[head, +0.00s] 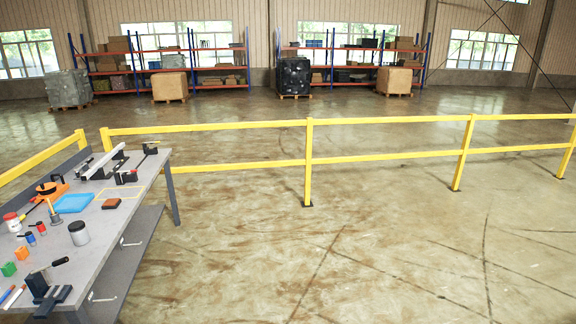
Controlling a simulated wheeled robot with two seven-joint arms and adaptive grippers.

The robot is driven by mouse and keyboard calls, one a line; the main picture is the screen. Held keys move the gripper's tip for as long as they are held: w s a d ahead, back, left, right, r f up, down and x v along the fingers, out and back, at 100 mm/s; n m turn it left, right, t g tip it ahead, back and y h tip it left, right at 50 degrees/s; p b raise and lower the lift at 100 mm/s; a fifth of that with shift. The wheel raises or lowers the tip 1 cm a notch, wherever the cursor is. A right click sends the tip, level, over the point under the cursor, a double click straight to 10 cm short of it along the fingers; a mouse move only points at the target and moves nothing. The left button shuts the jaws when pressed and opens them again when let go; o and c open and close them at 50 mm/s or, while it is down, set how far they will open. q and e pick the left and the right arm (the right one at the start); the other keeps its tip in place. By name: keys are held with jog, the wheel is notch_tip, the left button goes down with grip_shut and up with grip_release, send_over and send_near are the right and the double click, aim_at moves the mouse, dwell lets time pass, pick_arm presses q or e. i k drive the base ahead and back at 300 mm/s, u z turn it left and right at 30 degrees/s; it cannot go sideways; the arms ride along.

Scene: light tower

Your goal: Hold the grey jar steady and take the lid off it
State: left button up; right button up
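The grey jar (79,236) stands upright on the workbench at the left of the head view. Its dark lid (76,226) sits on top of it. Neither of my grippers shows in this view, so nothing of mine is seen touching the jar.
The grey workbench (110,216) also holds a blue tray (74,203), a white jar with a red lid (12,222), a brown block (111,204), and a black vise (48,292). A yellow railing (240,165) runs behind. Open floor (330,260) lies to the right.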

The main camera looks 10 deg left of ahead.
aim_at(81, 236)
jog(key=u, duration=0.05)
jog(key=i, duration=2.05)
jog(key=u, duration=0.85)
jog(key=i, duration=1.15)
jog(key=u, duration=1.7)
jog(key=i, duration=0.7)
jog(key=u, duration=0.55)
